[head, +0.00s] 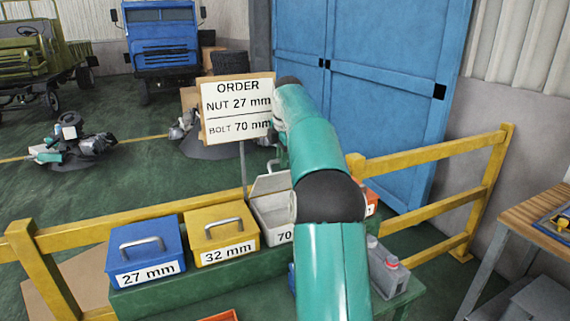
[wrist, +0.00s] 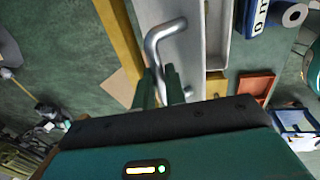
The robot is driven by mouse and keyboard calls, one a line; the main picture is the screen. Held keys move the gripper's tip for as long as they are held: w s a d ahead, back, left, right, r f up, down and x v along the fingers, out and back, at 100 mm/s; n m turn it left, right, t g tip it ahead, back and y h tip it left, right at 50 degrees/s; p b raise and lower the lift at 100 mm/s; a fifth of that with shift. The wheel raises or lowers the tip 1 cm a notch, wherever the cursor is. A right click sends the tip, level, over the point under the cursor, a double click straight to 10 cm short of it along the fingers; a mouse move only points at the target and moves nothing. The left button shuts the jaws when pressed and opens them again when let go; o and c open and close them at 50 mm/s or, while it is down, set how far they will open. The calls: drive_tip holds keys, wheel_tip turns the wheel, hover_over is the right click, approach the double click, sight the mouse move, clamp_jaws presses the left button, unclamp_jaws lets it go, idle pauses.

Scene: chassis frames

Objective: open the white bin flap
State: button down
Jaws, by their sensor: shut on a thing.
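The white bin (head: 268,215) stands on the green bench between the yellow bin and my arm, its label partly hidden and showing "70". Its flap (head: 270,184) is raised at a tilt, so part of the inside shows. In the wrist view the pale flap (wrist: 188,60) carries a bent metal handle (wrist: 165,32). My gripper (wrist: 162,77) is shut on the handle, with a finger on each side of its near end. In the head view my arm hides the right part of the bin and most of the gripper.
The blue 27 mm bin (head: 145,250) and yellow 32 mm bin (head: 222,232) are closed to the left. An order sign (head: 237,108) stands behind, reading nut 27 mm, bolt 70 mm. A yellow railing (head: 90,235) runs behind the bench.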

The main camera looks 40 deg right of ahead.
drive_tip(key=shift+w, duration=0.45)
drive_tip(key=shift+r, duration=0.1)
drive_tip(key=c, duration=1.5)
unclamp_jaws()
drive_tip(key=shift+a, duration=0.1)
drive_tip(key=shift+o, duration=0.2)
drive_tip(key=shift+r, duration=0.2)
drive_tip(key=shift+s+r, duration=0.1)
drive_tip(key=shift+r, duration=0.25)
wheel_tip(320, 180, up, 6)
drive_tip(key=s, duration=0.1)
drive_tip(key=shift+s+r, duration=0.15)
drive_tip(key=shift+r, duration=0.05)
drive_tip(key=shift+a, duration=0.1)
